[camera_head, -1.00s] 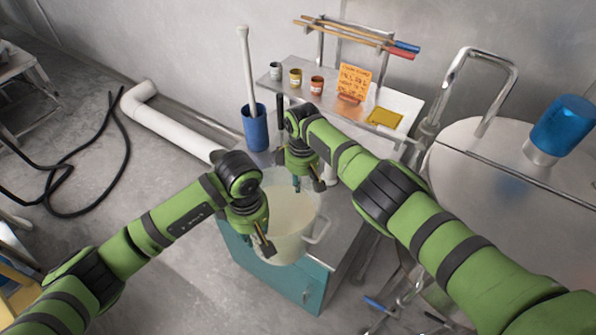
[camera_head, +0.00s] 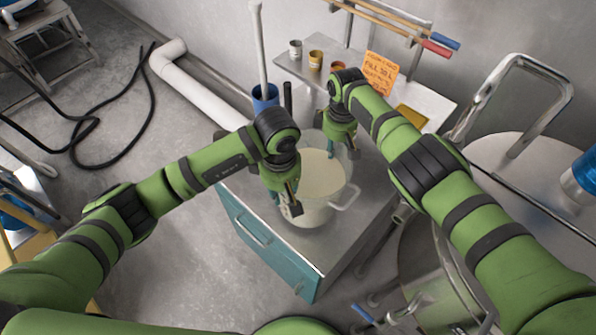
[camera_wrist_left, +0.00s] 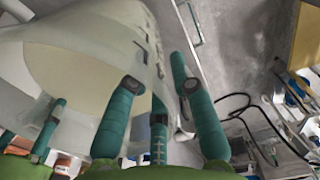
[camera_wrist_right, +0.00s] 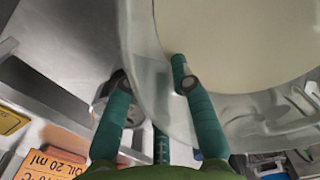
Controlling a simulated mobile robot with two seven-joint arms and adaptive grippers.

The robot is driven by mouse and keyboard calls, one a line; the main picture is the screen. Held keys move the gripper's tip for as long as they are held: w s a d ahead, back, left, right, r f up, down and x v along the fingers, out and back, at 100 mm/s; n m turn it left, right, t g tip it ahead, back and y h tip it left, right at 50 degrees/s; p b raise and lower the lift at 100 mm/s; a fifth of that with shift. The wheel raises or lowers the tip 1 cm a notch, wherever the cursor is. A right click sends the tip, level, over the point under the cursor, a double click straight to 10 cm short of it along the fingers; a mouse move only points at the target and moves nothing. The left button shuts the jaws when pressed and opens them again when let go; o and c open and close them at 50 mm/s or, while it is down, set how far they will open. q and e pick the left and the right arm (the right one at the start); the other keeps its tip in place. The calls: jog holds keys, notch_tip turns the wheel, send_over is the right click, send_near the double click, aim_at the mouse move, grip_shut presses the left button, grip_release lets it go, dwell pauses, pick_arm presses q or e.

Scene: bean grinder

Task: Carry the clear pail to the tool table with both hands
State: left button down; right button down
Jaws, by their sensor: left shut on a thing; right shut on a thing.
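The clear pail (camera_head: 348,194), a translucent bucket of pale liquid with a side handle, is upright over the metal top of a teal cabinet (camera_head: 272,245). I cannot tell whether its base touches the top. My left gripper (camera_head: 290,204) is shut on the pail's near-left rim. The left wrist view shows its fingers (camera_wrist_left: 158,92) at the pail wall (camera_wrist_left: 95,30). My right gripper (camera_head: 336,150) is shut on the far rim. In the right wrist view, one finger is inside the pail and one outside (camera_wrist_right: 150,82). I cannot tell which surface is the tool table.
A metal shelf (camera_head: 440,101) with small cups and an orange sign (camera_head: 380,72) stands behind. A blue container (camera_head: 265,97) holds a white rod. A steel vessel (camera_head: 530,160) is at right. A black hose (camera_head: 90,120) lies on open floor at left.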

jog(key=shift+a+r, duration=0.25)
jog(key=shift+r, duration=0.1)
jog(key=shift+d+f, duration=0.1)
jog(key=shift+f, duration=0.05)
